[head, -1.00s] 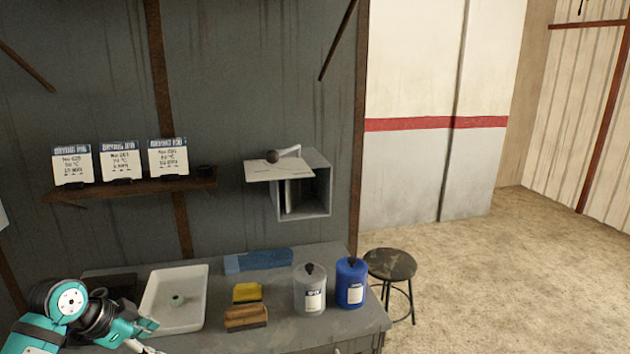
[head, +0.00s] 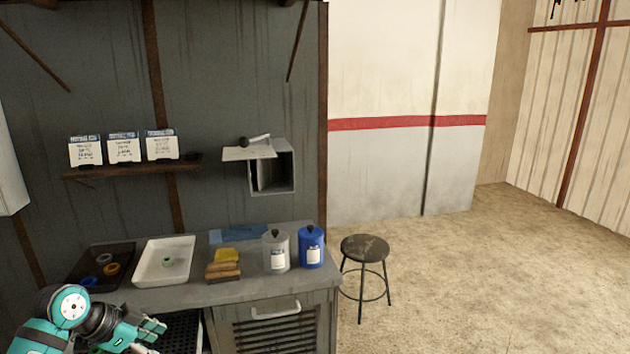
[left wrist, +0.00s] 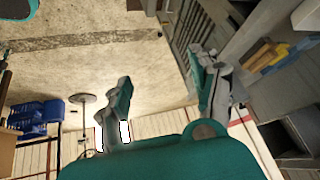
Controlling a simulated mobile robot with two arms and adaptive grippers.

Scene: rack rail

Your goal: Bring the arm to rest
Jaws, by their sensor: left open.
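My left arm comes in at the lower left of the head view. Its teal and grey left gripper (head: 148,338) is in front of the bench, near the bench's front edge and below the white tray. In the left wrist view the two fingers of the left gripper (left wrist: 163,92) stand wide apart with nothing between them. The grey bench (head: 230,290) lies beyond the gripper, and no contact with it shows. My right gripper is in neither view.
The bench holds a white tray (head: 187,271), a dark tray (head: 122,254) with rings, a brown brush (head: 222,271), a clear canister (head: 277,254) and a blue canister (head: 312,250). A stool (head: 365,248) stands to the right. The floor beyond is clear.

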